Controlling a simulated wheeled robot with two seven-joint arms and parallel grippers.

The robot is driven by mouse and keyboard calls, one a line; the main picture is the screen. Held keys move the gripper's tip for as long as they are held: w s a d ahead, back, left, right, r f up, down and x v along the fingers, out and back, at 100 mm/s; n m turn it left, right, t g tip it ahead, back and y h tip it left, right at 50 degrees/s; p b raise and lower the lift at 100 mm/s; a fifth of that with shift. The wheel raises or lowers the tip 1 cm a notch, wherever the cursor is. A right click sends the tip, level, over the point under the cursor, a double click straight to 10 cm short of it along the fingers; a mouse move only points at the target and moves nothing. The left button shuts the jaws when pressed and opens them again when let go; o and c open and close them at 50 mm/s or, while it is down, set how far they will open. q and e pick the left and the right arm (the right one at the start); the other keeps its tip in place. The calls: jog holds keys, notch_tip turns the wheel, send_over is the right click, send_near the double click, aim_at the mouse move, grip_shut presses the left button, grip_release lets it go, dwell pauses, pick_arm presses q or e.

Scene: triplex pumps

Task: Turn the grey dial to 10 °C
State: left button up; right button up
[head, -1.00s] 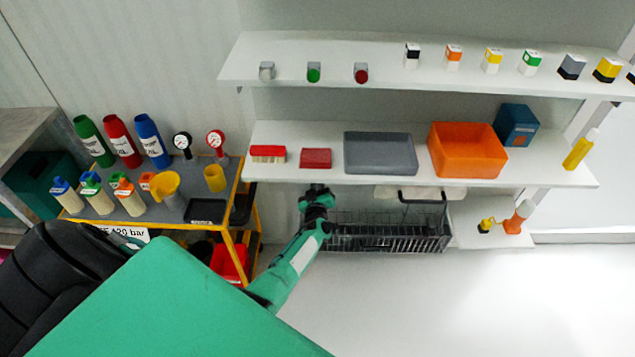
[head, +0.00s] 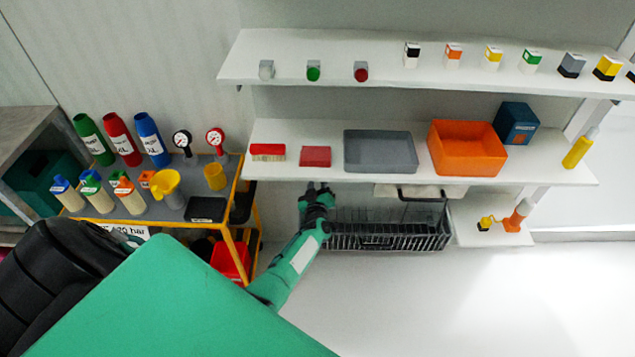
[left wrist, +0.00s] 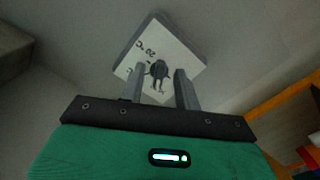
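The plate appears rotated in the left wrist view, and I cannot read the knob's setting. My left gripper (left wrist: 159,72) is open, with one finger on each side of the knob in that view and a visible gap to each finger. I cannot tell how far past the knob the fingertips reach. In the head view my left gripper (head: 318,187) is just below the middle shelf's front edge; the dial is hidden there. My right gripper is out of view.
The middle shelf (head: 300,175) is just above my left gripper. A black wire basket (head: 390,236) hangs close on its right. A yellow-framed cart (head: 235,215) with bottles and gauges stands to the left. The white area at lower right is clear.

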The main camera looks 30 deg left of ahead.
pick_arm(q)
jog(key=p+v, duration=0.2)
jog(key=v, duration=1.1)
jog(key=shift+d, duration=0.15)
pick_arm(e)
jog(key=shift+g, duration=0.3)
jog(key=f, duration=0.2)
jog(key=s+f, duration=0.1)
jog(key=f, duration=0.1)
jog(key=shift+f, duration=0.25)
pick_arm(q)
jog(key=shift+s+f, duration=0.1)
